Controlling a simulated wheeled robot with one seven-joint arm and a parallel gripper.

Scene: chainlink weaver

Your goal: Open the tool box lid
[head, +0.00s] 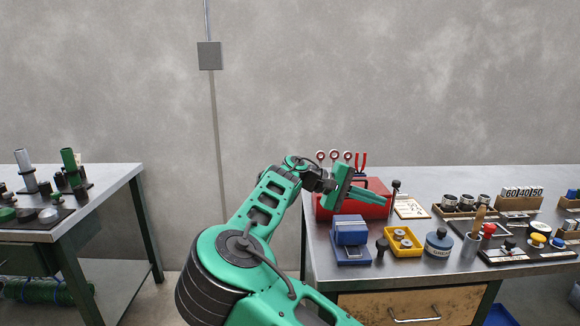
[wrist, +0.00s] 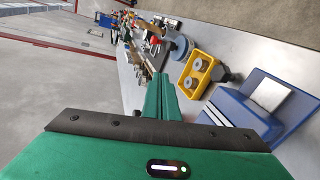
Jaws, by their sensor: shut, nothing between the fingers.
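The red tool box (head: 372,210) stands at the back left of the right-hand bench in the head view. My gripper (head: 383,199) is in front of its upper part and covers some of it. The fingers point right and slightly down, close to the box; I cannot tell whether they touch it. The lid looks down, though its edge and any handle are partly hidden. In the wrist view my gripper (wrist: 163,84) shows its green fingers together with nothing between them.
A blue box (head: 350,232), a yellow tray (head: 403,242) with metal parts and a blue-grey canister (head: 438,243) stand in front of the tool box. Red-handled tools (head: 361,161) rise behind it. More holders fill the bench's right. Another bench (head: 90,208) stands left across a gap.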

